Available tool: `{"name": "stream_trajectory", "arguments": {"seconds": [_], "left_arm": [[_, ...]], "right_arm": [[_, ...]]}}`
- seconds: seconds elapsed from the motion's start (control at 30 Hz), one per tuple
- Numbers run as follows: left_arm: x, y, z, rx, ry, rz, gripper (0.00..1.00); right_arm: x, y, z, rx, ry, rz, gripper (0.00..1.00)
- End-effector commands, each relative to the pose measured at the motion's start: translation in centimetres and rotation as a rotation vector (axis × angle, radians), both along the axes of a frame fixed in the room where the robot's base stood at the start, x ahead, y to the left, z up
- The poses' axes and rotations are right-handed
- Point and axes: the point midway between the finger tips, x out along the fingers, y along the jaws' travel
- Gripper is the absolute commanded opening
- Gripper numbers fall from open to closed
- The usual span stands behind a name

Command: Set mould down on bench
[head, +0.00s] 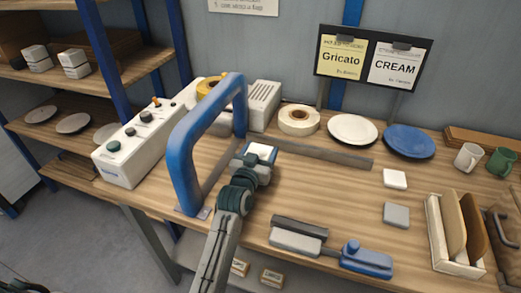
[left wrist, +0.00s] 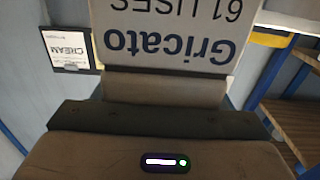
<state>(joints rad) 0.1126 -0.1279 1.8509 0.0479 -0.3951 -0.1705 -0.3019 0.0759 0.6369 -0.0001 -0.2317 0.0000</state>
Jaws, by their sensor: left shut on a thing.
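The mould (head: 262,152) shows as a small white-topped block at the tip of my left gripper (head: 258,160). In the left wrist view the mould (left wrist: 170,30) fills the top middle, a pale face with upside-down dark lettering reading "Gricato" and "61 USES". My left gripper is shut on the mould, just right of the blue arch. The wooden bench (head: 330,185) lies around and below it; I cannot tell whether the mould touches it. The fingertips are mostly hidden by the wrist in the head view. My right gripper is not in view.
The blue arch (head: 185,150) stands close left of my left gripper, with a white control box (head: 140,145) beyond. A grey strip (head: 325,153), tape roll (head: 298,119), white plate (head: 352,130) and blue plate (head: 408,141) lie behind. Bench is bare between gripper and white tile (head: 395,179).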

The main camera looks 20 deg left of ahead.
Motion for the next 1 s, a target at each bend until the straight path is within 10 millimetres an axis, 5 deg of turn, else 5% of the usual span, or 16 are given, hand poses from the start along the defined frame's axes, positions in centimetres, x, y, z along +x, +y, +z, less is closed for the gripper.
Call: {"name": "stream_trajectory", "arguments": {"seconds": [0.2,0.23,0.3,0.77,1.0], "left_arm": [[0.0,0.0,-0.2,0.000,-0.003,0.000,0.19],[0.0,0.0,-0.3,0.000,0.001,0.000,0.71],[0.0,0.0,-0.3,0.000,0.001,0.000,0.85],[0.0,0.0,1.3,0.000,0.000,0.000,0.87],[-5.4,0.2,0.5,-0.001,0.001,0.001,0.87]], "right_arm": [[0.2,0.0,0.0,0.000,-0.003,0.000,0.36],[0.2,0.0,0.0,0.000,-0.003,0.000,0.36],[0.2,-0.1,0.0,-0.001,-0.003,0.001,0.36],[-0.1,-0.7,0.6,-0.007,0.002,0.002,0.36],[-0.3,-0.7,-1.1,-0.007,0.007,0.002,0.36]]}}
